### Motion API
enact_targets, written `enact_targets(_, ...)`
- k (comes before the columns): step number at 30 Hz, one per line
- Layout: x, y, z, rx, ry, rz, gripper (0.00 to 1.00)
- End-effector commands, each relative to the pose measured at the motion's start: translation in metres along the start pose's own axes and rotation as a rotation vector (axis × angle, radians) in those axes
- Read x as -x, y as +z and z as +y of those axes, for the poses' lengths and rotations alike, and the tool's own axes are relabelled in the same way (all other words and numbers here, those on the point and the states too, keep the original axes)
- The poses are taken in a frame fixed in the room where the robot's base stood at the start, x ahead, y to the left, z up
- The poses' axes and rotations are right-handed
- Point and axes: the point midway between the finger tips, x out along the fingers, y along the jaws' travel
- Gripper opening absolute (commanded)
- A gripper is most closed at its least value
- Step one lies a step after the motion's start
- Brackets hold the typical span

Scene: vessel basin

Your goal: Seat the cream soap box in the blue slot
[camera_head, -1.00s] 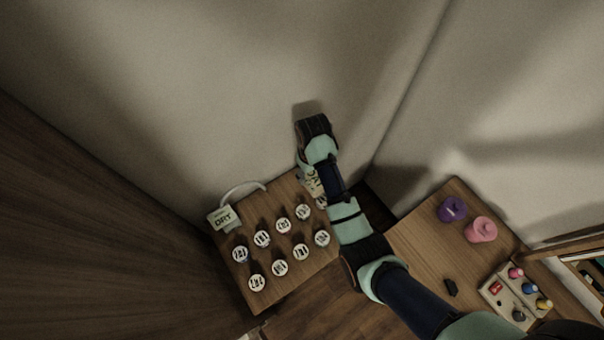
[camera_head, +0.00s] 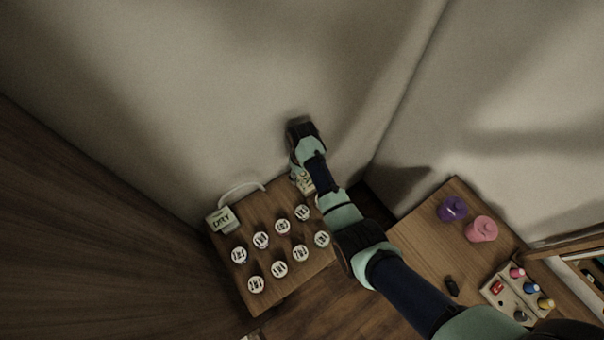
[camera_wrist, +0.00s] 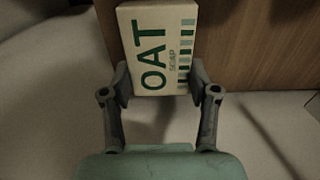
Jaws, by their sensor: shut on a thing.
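The cream soap box (camera_wrist: 158,45) has green "OAT SOAP" lettering and green stripes, and fills the top middle of the wrist view. My gripper (camera_wrist: 158,84) is shut on its lower end, with one finger at each side. In the head view, the box (camera_head: 306,184) shows only in part below my wrist, near the back edge of the left wooden table. My arm covers much of that area. I cannot make out a blue slot in either view.
The left table (camera_head: 262,205) holds several round white-topped pieces and a "DRY" sign (camera_head: 222,219). The right table (camera_head: 420,238) holds a purple pot (camera_head: 452,209), a pink pot (camera_head: 482,229) and a tray of coloured pieces (camera_head: 499,297). Walls stand close behind.

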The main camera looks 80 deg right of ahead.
Motion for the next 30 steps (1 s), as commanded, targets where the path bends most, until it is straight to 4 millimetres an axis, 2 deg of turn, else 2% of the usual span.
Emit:
enact_targets(4,-0.004,0.000,0.000,0.000,0.000,0.000,0.22)
enact_targets(5,-0.004,0.000,0.000,0.000,0.000,-0.001,0.61)
enact_targets(9,-0.003,0.000,0.000,0.000,0.000,-0.001,0.85)
enact_targets(17,-0.003,0.000,0.000,0.000,0.000,-0.001,0.85)
enact_targets(21,0.006,0.000,0.000,0.000,0.000,0.001,0.85)
enact_targets(23,0.016,-0.001,0.000,0.000,0.001,0.003,0.85)
enact_targets(30,0.076,-0.001,0.000,0.000,0.001,0.004,0.85)
